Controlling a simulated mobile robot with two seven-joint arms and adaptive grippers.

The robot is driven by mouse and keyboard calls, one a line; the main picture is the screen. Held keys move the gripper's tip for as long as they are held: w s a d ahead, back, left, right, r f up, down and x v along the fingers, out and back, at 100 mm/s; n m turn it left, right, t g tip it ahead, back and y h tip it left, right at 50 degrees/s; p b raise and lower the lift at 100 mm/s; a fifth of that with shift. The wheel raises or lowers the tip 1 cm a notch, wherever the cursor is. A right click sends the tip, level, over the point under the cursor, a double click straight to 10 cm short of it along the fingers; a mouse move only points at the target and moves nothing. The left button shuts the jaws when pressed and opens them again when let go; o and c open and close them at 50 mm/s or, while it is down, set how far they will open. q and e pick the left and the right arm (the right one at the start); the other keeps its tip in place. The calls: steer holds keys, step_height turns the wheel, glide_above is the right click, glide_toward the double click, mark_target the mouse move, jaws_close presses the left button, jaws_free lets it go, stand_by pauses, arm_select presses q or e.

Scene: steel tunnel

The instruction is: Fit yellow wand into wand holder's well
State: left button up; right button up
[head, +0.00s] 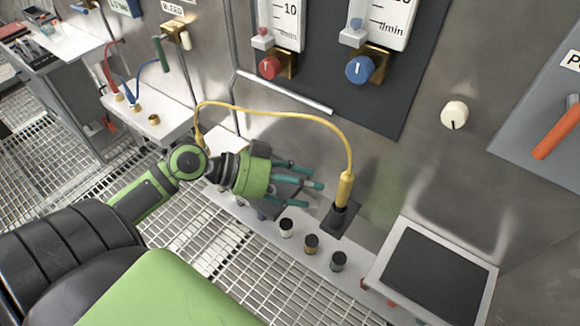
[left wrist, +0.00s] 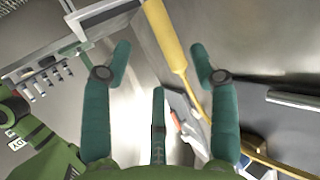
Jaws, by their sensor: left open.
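The yellow wand (head: 345,188) stands nearly upright at the black wand holder (head: 339,221) on the pale ledge. Its lower end meets the holder; I cannot tell how deep it sits in the well. A yellow cable runs from its top. My left gripper (head: 313,188) is open, left of the wand, with its teal fingers pointing toward it. In the left wrist view, the wand (left wrist: 167,38) shows beyond and between the spread fingertips of the gripper (left wrist: 160,55), with nothing gripped. My right gripper is not in view.
Several small dark-topped vials (head: 311,243) stand along the ledge in front of the holder. A tilted dark-screened panel (head: 437,268) is at the right. The yellow cable (head: 270,111) arches above my left gripper. The steel wall with flow meters and knobs (head: 359,70) rises behind.

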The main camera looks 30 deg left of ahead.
arm_select(q)
steer(key=shift+v, duration=1.55)
